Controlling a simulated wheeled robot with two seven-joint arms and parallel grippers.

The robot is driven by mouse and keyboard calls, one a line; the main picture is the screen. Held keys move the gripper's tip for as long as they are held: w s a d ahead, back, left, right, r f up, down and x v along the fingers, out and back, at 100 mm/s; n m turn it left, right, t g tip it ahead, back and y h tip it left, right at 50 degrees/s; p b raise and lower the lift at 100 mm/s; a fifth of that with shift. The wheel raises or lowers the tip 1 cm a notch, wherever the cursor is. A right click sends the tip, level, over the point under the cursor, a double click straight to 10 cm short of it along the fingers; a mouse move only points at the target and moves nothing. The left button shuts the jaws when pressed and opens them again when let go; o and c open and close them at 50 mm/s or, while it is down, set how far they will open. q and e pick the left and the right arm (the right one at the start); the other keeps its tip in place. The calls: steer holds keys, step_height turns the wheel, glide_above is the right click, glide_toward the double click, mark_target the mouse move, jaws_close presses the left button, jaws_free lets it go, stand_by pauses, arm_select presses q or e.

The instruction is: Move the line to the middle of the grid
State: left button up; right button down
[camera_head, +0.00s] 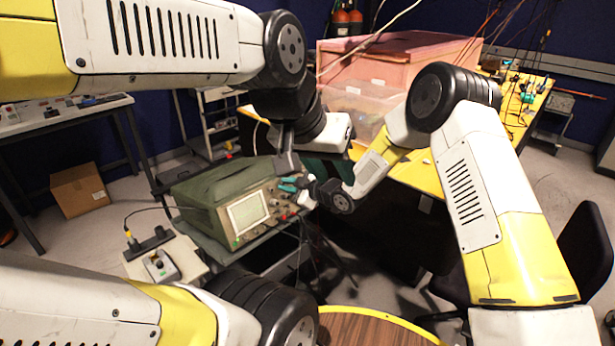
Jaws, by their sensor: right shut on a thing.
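An oscilloscope (212,197) with a green-grey case stands behind the arms, left of centre. Its small pale screen (248,212) faces me; the grid and the line are too small to read. Small knobs and plugs cover the panel to the right of the screen. My right gripper (291,185) is at this panel, shut on what looks like a small knob, whose shape is mostly hidden by the fingers. My left arm reaches over from the upper left, and its white end part (335,132) is above and right of the oscilloscope. Its fingers cannot be made out clearly.
The oscilloscope rests on a small stand. A grey box with a cable (160,265) sits left of it. A yellow bench (415,172) with a clear bin (360,100) and a pink case (390,50) is behind. A cardboard box (79,188) lies on the floor.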

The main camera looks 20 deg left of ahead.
steer(key=c, duration=1.5)
jaws_free()
steer(key=shift+o, duration=0.2)
steer(key=v, duration=0.8)
